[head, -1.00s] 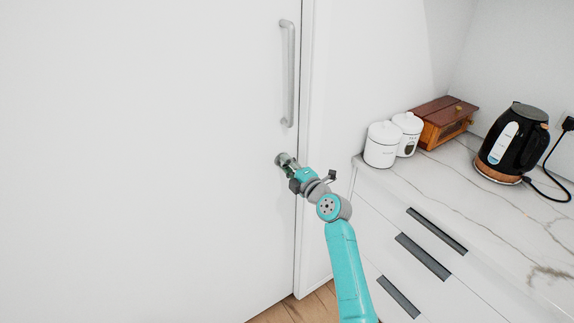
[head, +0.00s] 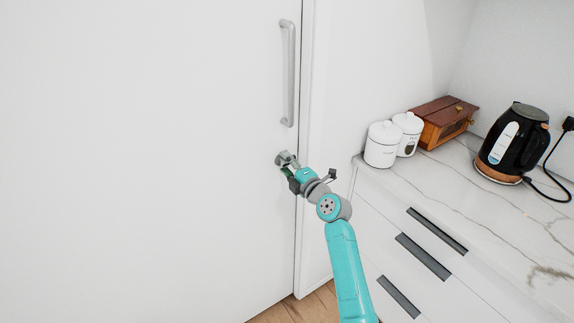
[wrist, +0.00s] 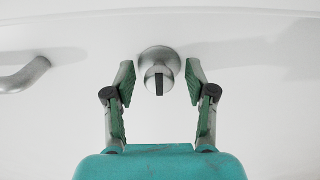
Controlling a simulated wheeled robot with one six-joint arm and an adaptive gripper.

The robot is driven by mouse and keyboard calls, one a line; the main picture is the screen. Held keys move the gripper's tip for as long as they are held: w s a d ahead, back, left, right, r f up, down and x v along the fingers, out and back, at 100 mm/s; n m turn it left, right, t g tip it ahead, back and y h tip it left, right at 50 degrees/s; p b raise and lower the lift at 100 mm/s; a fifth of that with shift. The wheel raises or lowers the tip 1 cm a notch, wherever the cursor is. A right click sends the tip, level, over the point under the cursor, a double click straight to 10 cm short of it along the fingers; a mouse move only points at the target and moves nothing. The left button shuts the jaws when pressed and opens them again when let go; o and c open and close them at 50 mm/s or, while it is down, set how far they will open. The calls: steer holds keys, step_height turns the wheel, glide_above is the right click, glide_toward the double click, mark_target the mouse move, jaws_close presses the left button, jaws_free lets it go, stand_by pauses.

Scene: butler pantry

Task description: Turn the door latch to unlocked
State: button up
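The door latch (wrist: 158,66) is a round metal knob with a narrow thumb-turn. In the wrist view the thumb-turn lies upright in the picture, with a dark stripe down its face. My gripper (wrist: 161,76) is open, one green-padded finger on each side of the latch, with a visible gap to both fingers. In the head view my gripper (head: 287,166) is at the white door (head: 150,160), below the handle near the door's right edge. The gripper largely hides the latch there.
A long metal door handle (head: 289,75) is above the latch; its end shows at left in the wrist view (wrist: 24,74). To the right, a marble counter (head: 470,210) holds white canisters (head: 382,147), a wooden box (head: 437,122) and a black kettle (head: 513,145).

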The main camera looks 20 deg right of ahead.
steer(key=v, duration=1.2)
